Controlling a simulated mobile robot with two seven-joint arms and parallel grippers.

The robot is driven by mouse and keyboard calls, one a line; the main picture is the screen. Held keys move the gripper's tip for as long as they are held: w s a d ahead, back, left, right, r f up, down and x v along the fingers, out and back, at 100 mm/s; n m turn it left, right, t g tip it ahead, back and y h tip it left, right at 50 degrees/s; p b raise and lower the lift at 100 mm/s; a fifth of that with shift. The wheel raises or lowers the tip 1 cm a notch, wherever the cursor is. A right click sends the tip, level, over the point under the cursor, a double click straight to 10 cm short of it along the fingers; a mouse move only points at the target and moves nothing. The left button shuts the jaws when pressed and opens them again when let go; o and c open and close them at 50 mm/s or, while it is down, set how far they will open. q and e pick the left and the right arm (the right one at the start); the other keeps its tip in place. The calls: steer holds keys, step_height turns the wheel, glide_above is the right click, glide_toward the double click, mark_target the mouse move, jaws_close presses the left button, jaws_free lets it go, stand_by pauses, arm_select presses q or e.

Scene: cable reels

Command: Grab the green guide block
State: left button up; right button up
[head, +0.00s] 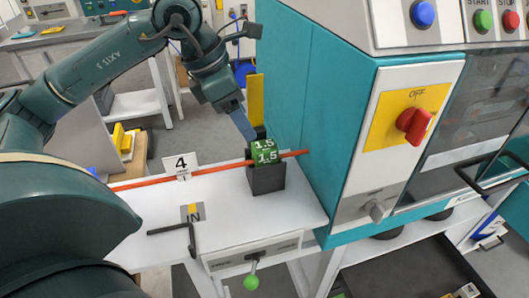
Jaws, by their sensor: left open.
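The green guide block (265,152) is marked "1.5" and sits on a dark stand (266,180) on the white bench, close to the teal machine cabinet. An orange cable (215,170) runs from the left to the block and comes out on its right side. My left gripper (250,137) is open, pointing down at the block's upper back edge. It is very close to the block; I cannot tell whether the fingers touch it. The block's far side is hidden. My right gripper is not in view.
The teal cabinet (320,110) stands just right of the block, with a red OFF switch (414,123). A "4" sign (181,164) stands left of the block. A black handle on a plate (192,213) and a green-knobbed lever (251,282) are in front.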

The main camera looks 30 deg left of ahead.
mark_target(263, 145)
arm_select(q)
steer(key=x, duration=0.3)
steer(key=shift+w+d+p+x, duration=0.15)
steer(key=shift+p+x, duration=0.25)
steer(key=shift+x, duration=0.95)
steer(key=shift+w+d+p+x, duration=0.15)
steer(key=shift+p+x, duration=0.2)
steer(key=shift+x, duration=1.05)
steer(key=shift+r, duration=0.2)
steer(key=shift+c, duration=0.4)
steer(key=c, duration=1)
